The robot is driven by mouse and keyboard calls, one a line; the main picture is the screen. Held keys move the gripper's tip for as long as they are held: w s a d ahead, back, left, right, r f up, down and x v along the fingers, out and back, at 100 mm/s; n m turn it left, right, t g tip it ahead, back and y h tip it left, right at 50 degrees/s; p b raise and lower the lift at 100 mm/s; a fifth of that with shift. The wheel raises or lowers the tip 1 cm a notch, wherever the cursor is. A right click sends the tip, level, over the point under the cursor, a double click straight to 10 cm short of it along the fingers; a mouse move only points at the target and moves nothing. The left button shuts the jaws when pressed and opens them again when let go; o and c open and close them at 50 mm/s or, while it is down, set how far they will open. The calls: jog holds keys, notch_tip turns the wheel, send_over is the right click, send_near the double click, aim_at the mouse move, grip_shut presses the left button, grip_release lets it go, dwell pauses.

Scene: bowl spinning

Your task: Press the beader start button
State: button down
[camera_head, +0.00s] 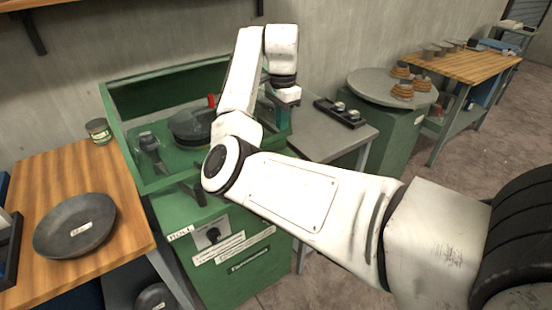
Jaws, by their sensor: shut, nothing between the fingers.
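The green machine (122,118) stands in the middle, an open-topped box with a round dark part (190,125) inside. Its front panel carries a label reading "ROLL" (180,233), a dark knob or switch (212,236) and several white label strips. A small red piece (211,101) stands up inside the box. I cannot tell which of these is the start button. My gripper (284,103) points down at the machine's right rear edge, shut and empty. Its fingertips are hard to make out, and I cannot tell whether they touch anything. My arm hides the machine's right side.
Floor is clear at far right.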

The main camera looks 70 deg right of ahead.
jog(key=shift+f, duration=0.15)
notch_tip(320, 180, down, 14)
jog(key=shift+r+p, duration=0.1)
jog(key=shift+p, duration=0.35)
dwell(0.5)
